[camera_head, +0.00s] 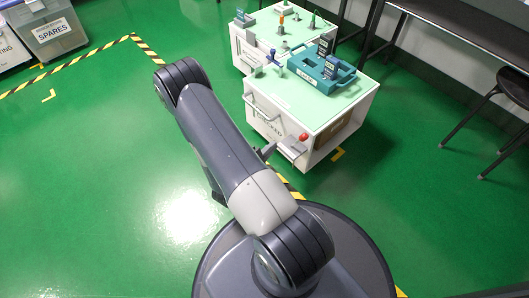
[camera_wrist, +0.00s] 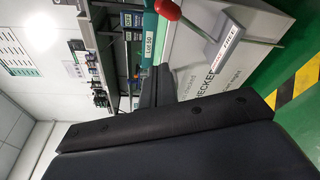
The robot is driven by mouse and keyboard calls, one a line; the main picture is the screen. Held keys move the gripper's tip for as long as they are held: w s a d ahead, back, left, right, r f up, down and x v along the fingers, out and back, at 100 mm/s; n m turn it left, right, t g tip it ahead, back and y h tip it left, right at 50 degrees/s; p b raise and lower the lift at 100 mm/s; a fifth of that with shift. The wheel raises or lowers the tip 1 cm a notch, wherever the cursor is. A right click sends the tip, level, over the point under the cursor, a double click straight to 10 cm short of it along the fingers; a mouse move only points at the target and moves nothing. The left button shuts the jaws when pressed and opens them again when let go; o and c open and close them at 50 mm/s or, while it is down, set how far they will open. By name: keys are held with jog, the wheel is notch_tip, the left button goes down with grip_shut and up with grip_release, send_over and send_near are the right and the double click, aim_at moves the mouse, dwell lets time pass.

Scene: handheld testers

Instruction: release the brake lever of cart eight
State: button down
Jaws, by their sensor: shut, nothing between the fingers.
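The near cart (camera_head: 325,135) is a white box with a pale green top; I cannot read a cart number on it. Its brake lever has a red ball knob (camera_head: 303,137) at the lower right of the front face, by a pale bracket (camera_head: 291,149). In the wrist view the red knob (camera_wrist: 167,10) is at the top edge, its rod running to a labelled plate (camera_wrist: 228,42) where "FREE" seems to show. My gripper (camera_head: 264,153) is just left of the bracket, partly hidden by my arm. In the wrist view my gripper (camera_wrist: 155,85) is shut and empty, below the knob and apart from it.
A teal tray (camera_head: 300,70) with handheld testers sits on the near cart. A second cart (camera_head: 240,52) stands behind it. A dark table (camera_head: 455,20) and stool (camera_head: 514,85) are at the right. A grey spares bin (camera_head: 55,38) is far left. The green floor at left is clear.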

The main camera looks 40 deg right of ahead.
jog(key=shift+f+v, duration=0.15)
jog(key=shift+v, duration=0.6)
jog(key=shift+f+v, duration=0.1)
jog(key=shift+v, duration=0.6)
jog(key=shift+w+d, duration=0.1)
